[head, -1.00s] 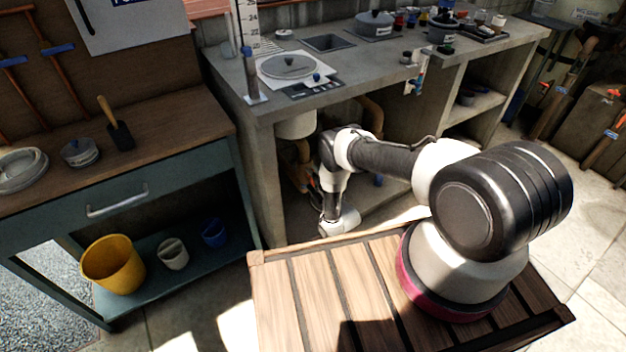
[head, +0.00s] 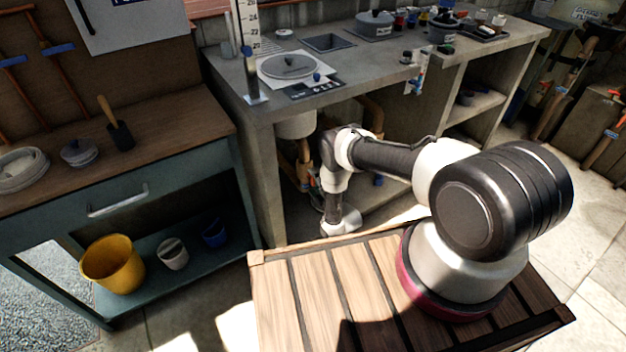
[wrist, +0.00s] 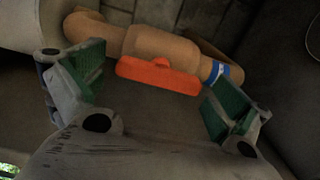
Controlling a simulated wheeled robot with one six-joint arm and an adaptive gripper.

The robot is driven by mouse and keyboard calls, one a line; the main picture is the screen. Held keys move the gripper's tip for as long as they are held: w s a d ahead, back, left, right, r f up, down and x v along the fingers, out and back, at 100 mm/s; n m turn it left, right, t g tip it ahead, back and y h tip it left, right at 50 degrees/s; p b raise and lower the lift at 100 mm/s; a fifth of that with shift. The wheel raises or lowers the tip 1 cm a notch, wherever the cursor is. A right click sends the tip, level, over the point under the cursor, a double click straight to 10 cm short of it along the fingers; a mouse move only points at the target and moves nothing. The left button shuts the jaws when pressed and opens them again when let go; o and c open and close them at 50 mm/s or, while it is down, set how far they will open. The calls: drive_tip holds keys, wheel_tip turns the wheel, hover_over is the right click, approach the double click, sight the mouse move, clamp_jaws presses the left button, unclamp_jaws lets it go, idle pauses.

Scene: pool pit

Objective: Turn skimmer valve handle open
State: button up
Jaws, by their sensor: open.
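An orange-red valve handle (wrist: 157,76) shows in the wrist view as a flat bar lying along a tan pipe (wrist: 160,44) with a blue and white band on its right part. My gripper (wrist: 158,88) is open, with one green-padded finger to the left of the handle and the other to the right. The handle lies across the gap between the fingers; I cannot tell whether either finger touches it. In the head view my arm reaches under the concrete counter (head: 262,108), and the fingers and handle are not clearly visible there.
A pale rounded vessel (head: 295,125) hangs under the counter beside the pipes (head: 303,160). A dark rounded surface (wrist: 288,60) is at the right of the wrist view. A wooden slatted top (head: 310,285) is in front. A blue-grey bench (head: 165,195) stands left with a yellow bucket (head: 112,264).

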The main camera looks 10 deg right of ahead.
drive_tip(key=v, duration=1.1)
